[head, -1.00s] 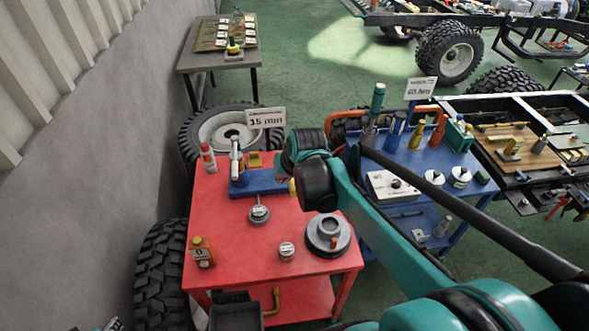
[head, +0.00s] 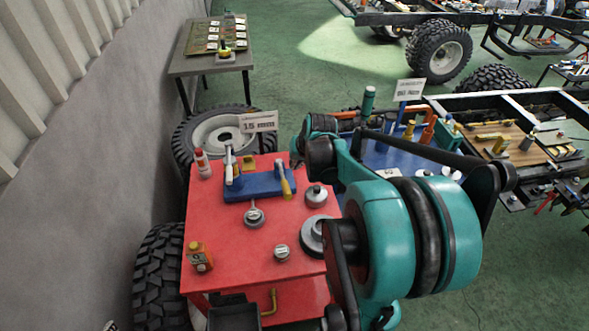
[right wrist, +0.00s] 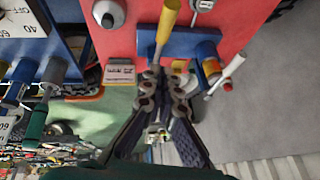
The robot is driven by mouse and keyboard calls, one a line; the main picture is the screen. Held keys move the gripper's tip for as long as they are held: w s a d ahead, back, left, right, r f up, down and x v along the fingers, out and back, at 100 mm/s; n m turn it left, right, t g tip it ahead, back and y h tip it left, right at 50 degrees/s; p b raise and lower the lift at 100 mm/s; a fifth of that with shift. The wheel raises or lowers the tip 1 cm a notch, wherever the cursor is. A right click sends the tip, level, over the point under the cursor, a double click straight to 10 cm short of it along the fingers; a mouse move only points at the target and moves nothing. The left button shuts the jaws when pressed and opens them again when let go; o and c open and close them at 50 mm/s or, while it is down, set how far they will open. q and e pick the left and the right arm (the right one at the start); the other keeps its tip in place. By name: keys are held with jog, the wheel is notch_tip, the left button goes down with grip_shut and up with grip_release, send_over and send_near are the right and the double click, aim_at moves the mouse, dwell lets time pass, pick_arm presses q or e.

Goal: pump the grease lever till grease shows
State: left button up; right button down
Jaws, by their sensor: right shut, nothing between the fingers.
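The grease pump has a blue base (head: 258,187) on the red cart's top. A pale upright part stands at its left end, and a lever with a yellow handle (head: 285,182) tilts at its right end. In the right wrist view the yellow handle (right wrist: 166,22) runs down towards my right gripper (right wrist: 165,82). The fingers are shut with nothing between them, close to the handle's lower end; contact cannot be told. In the head view my right gripper (head: 297,158) is mostly hidden by its own wrist. No grease can be made out. My left gripper is not in view.
The red cart (head: 228,240) also carries a red-and-white bottle (head: 202,162), a small orange-topped can (head: 199,257) and several round metal parts. A sign reading 15 mm (head: 258,122) stands behind. A blue cart (head: 385,152) is at the right, partly behind my arm.

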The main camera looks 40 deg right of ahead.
jog(key=b, duration=0.2)
send_over(287, 185)
jog(key=s, duration=0.1)
notch_tip(287, 185, down, 7)
jog(key=shift+s+f, duration=0.2)
jog(key=shift+f, duration=1)
jog(key=shift+s+a+f, duration=0.2)
jog(key=shift+a+f, duration=0.1)
jog(key=shift+f, duration=0.3)
jog(key=shift+b, duration=0.3)
